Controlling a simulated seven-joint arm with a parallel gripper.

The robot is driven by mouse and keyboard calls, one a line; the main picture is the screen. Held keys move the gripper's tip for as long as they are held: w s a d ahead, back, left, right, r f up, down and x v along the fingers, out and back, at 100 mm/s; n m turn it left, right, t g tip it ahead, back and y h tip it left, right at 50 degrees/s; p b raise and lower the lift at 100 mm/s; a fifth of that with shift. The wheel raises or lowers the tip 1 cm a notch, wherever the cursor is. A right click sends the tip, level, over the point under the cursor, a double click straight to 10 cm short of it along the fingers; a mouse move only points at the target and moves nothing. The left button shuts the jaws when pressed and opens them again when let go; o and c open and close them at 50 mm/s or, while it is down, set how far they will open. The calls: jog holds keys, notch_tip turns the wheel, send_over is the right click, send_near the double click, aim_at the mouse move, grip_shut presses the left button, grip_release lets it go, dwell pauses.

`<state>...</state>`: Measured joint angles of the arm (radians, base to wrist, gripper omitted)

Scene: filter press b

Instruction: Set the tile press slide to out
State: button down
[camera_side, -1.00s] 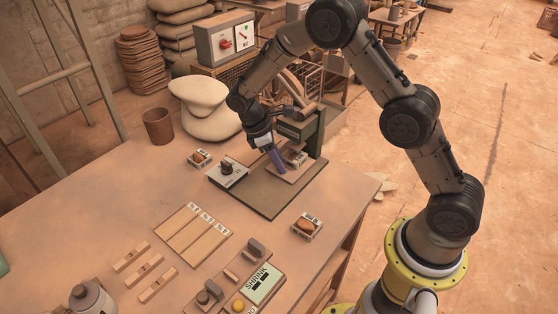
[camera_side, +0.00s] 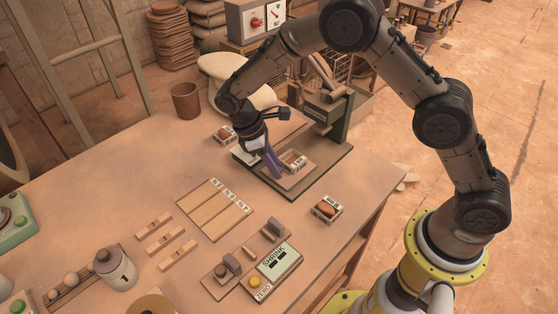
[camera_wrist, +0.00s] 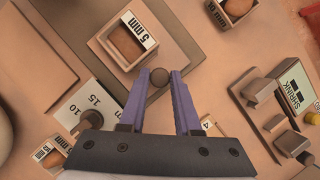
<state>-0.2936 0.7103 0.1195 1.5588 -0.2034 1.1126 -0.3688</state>
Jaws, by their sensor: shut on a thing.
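The tile press (camera_side: 328,112) stands toward the back of the table, on a dark base plate. Its tan slide (camera_side: 291,181) sits out in front of the press column and carries a small box (camera_side: 292,160), labelled 5 mm in the wrist view (camera_wrist: 125,42). My gripper (camera_side: 273,172) reaches down at the slide's near-left edge. In the wrist view its purple fingers (camera_wrist: 159,84) are shut on a round brown knob (camera_wrist: 159,77) at that edge. In the side view the fingers hide the knob.
A boxed tile (camera_side: 326,209) lies right of the base plate, another (camera_side: 224,134) at its left. A dial plate marked 10 and 15 (camera_wrist: 75,112) is close to my gripper's left side in the wrist view. The SHRINK gauge (camera_side: 276,262) stands nearer the front.

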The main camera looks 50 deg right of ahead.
jog(key=c, duration=0.9)
grip_release()
jog(key=v, duration=1.4)
